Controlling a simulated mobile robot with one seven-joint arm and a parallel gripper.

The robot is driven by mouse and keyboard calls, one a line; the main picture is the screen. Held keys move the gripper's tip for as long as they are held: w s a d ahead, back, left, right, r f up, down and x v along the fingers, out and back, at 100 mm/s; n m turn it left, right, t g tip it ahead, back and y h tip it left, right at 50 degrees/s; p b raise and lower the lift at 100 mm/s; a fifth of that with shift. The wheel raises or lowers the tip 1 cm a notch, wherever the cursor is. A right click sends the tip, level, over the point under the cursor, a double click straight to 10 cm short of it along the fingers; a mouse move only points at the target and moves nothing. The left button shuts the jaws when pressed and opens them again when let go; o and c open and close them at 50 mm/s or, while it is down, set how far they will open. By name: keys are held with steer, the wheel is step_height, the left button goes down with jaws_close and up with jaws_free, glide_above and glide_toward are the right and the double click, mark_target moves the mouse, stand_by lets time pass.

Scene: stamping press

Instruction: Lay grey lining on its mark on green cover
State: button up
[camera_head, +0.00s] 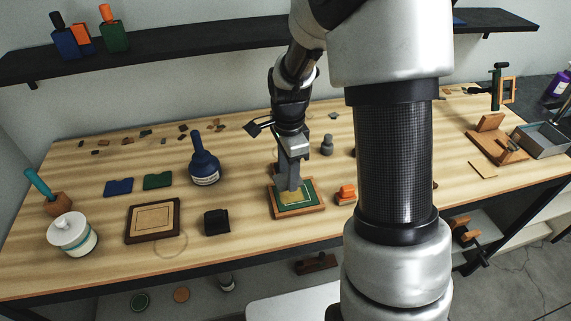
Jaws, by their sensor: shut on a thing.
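The green cover (311,189) lies flat in a wooden-edged board (297,213) near the front middle of the bench. A pale yellowish patch (292,199) shows on the cover, just below my fingertips. My gripper (290,186) points straight down over the cover and is shut on a small light grey piece at its tips, which looks like the grey lining. The fingers hide most of this piece. I cannot tell whether it touches the cover.
An orange-topped block (346,194) stands close right of the board. A black block (216,221), a framed panel (152,220) and a blue bottle (204,162) stand to the left. A wooden press-like fixture (491,138) is at the right. My arm hides part of the bench.

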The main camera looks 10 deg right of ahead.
mark_target(291, 195)
steer(key=shift+d+m, duration=0.45)
steer(key=shift+m, duration=0.25)
steer(key=shift+f+b, duration=1.3)
steer(key=shift+f, duration=0.5)
steer(key=shift+f+b, duration=0.85)
steer(key=shift+f, duration=0.35)
steer(key=o, duration=1)
steer(key=shift+c, duration=1.1)
